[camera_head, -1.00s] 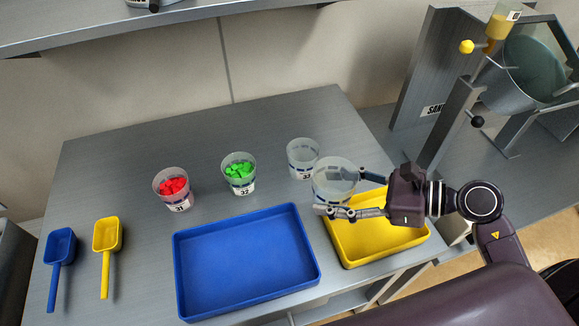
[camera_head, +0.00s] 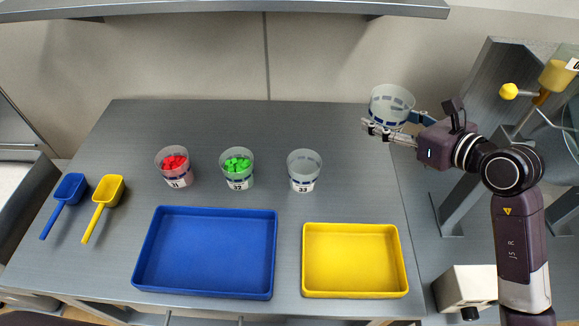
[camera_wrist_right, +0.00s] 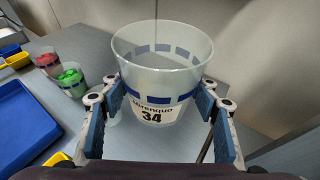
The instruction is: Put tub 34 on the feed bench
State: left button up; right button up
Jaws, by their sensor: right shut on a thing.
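Tub 34 (camera_head: 391,104) is a clear, empty tub with a blue band. Its label "34" faces the camera in the right wrist view (camera_wrist_right: 152,90). My right gripper (camera_head: 396,127) is shut on tub 34, with one finger on each side, and holds it upright near the back right corner of the grey bench (camera_head: 340,125). In the wrist view the blue finger pads (camera_wrist_right: 160,112) flank the tub. I cannot tell from the pictures whether this bench is the feed bench. My left gripper is not in view.
Tubs 31 (camera_head: 174,166), with red pieces, 32 (camera_head: 237,168), with green pieces, and empty 33 (camera_head: 304,170) stand in a row. A blue tray (camera_head: 206,252), a yellow tray (camera_head: 352,260) and two scoops (camera_head: 104,195) lie on the bench. A drum machine (camera_head: 480,120) stands at right.

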jog(key=shift+d+f, duration=0.15)
jog(key=shift+f, duration=0.3)
send_over(365, 186)
notch_tip(365, 186, down, 15)
jog(key=shift+r+p, duration=0.2)
jog(key=shift+p, duration=0.25)
notch_tip(365, 186, down, 5)
jog(key=shift+r, duration=0.2)
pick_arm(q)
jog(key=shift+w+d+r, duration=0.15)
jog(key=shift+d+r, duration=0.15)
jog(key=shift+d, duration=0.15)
pick_arm(e)
jog(key=shift+f+b, duration=0.15)
jog(key=shift+b, duration=0.15)
jog(key=o, duration=1.3)
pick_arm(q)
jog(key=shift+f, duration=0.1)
